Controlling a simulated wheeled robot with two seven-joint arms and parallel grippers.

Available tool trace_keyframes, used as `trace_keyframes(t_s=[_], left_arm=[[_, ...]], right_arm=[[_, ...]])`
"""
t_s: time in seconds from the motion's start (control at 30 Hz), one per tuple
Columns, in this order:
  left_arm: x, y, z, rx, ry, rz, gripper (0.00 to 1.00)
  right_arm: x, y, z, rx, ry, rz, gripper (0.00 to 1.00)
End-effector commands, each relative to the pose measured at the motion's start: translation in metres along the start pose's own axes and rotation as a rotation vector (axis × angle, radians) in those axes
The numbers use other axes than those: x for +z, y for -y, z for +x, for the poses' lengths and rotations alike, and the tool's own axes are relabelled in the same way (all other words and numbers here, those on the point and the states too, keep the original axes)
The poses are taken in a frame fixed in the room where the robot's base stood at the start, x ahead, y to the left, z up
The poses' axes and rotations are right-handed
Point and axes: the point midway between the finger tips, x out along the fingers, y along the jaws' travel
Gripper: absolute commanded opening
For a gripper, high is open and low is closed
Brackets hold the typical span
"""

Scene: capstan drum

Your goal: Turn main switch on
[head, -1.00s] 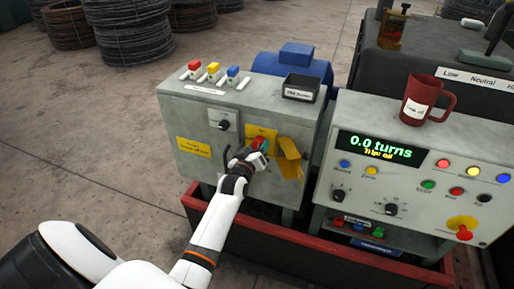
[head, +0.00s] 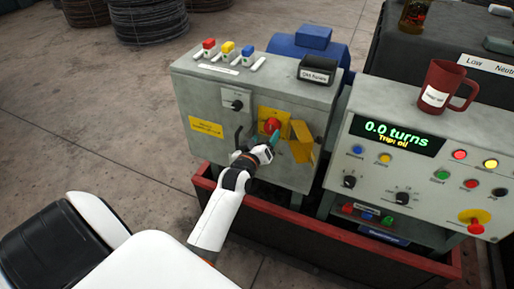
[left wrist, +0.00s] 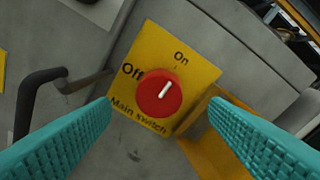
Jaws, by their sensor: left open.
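The main switch (head: 271,125) is a red round knob on a yellow plate on the front of the grey cabinet (head: 200,95). In the left wrist view the knob (left wrist: 158,95) has a white pointer mark slanting up and right, roughly toward the "On" label rather than "Off". My left gripper (head: 273,139) is at the cabinet front, just below the knob in the head view. In the left wrist view its teal fingers (left wrist: 163,128) are open, one on each side, with the knob between and beyond them. They look clear of it. My right gripper is not in view.
A yellow flap (head: 301,141) stands out just right of the knob. A black handle (left wrist: 38,92) is left of it. A small black knob (head: 237,105) sits above left. The console (head: 420,165) with a "0.0 turns" display and red mug (head: 442,85) stands right.

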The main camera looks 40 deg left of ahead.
Motion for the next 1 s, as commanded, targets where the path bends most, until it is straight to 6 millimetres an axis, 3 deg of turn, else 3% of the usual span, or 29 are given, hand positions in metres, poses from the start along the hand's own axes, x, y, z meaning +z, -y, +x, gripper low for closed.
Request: trace_keyframes(t_s=[0.2, 0.37, 1.0], left_arm=[[-0.002, -0.001, -0.044, 0.000, -0.001, 0.001, 0.69], [0.000, 0.000, -0.061, -0.001, 0.001, 0.001, 0.69], [-0.001, 0.000, -0.065, 0.000, -0.001, 0.002, 0.69]], right_arm=[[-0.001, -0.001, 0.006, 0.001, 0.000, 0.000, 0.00], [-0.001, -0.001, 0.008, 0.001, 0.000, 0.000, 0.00], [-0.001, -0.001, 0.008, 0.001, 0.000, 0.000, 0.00]])
